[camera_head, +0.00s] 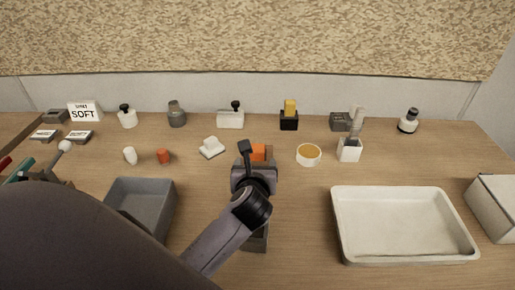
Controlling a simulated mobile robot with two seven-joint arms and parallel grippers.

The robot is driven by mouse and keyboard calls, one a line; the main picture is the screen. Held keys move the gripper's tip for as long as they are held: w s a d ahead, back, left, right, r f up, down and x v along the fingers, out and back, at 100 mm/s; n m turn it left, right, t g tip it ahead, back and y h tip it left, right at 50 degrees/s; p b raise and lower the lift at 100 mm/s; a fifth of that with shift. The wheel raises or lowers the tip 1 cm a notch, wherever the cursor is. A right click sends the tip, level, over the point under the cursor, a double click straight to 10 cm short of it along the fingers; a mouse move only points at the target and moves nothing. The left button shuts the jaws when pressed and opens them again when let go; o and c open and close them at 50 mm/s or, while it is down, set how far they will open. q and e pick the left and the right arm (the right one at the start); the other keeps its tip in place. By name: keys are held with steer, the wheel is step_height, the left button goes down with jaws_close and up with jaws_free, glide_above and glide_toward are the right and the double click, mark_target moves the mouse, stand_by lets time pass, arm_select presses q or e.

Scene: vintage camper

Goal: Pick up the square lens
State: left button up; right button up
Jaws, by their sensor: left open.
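No thing can be named the square lens with certainty at this size. An orange block (259,152) lies mid-table, partly hidden behind my left gripper (249,168). That gripper is open and reaches over the middle of the table; no held thing shows in it. A white blocky piece (211,148) lies just left of it, apart from it. A dark grey thing (259,241) shows below the gripper, mostly covered by my arm. My right gripper is not in view.
A grey bin (150,194) stands left of my arm, and a wide white tray (402,250) stands right. A round amber-topped dish (309,154) and a white cup (349,151) are right of the gripper. Several small items line the back. Bare wood lies between arm and tray.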

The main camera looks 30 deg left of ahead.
mark_target(257, 154)
arm_select(q)
steer(key=shift+x, duration=3.3)
steer(key=shift+r, duration=0.15)
steer(key=c, duration=1.1)
